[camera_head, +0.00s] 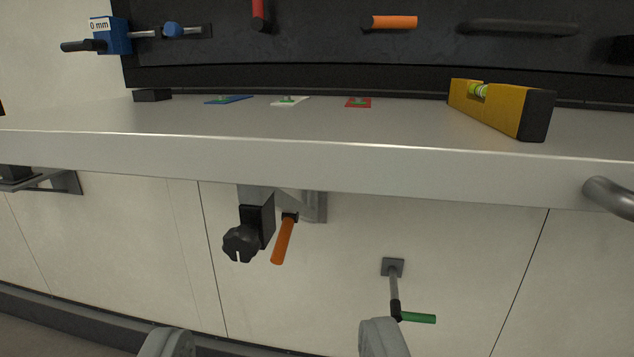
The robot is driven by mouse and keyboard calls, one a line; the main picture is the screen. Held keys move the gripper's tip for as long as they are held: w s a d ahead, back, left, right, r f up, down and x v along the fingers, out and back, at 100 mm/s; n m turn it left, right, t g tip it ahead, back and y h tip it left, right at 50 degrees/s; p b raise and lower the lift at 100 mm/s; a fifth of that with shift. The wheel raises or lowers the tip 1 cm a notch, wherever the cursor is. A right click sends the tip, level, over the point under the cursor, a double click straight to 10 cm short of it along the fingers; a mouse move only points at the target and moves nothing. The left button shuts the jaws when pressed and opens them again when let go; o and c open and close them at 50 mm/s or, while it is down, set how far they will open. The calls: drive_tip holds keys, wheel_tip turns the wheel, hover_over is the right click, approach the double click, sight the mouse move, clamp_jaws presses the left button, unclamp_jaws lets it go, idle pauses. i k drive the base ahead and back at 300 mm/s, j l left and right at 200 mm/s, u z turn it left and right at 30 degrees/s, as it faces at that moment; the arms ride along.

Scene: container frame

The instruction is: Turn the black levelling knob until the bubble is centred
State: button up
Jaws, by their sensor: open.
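The black levelling knob (241,243) is a lobed hand knob under the front edge of the grey shelf, left of centre. It sits on a black block below a grey bracket. A yellow spirit level (500,108) with black ends lies on the shelf at the right. Its greenish vial (478,91) is visible, but the bubble's position is too small to tell. My gripper (275,342) shows as two grey fingertips at the bottom edge, wide apart and empty. It appears below the knob in the picture and does not touch it.
An orange handle (284,240) hangs close to the right of the knob. A green-handled lever (416,318) is on the wall at lower right. The grey shelf (300,152) juts out above. A curved grey bar (608,197) is at the right edge. Coloured cards lie on the shelf.

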sight(242, 243)
drive_tip(key=k+j, duration=0.15)
drive_tip(key=j, duration=0.25)
drive_tip(key=k+j, duration=0.1)
drive_tip(key=j, duration=0.3)
drive_tip(key=k+j, duration=0.15)
drive_tip(key=j, duration=0.25)
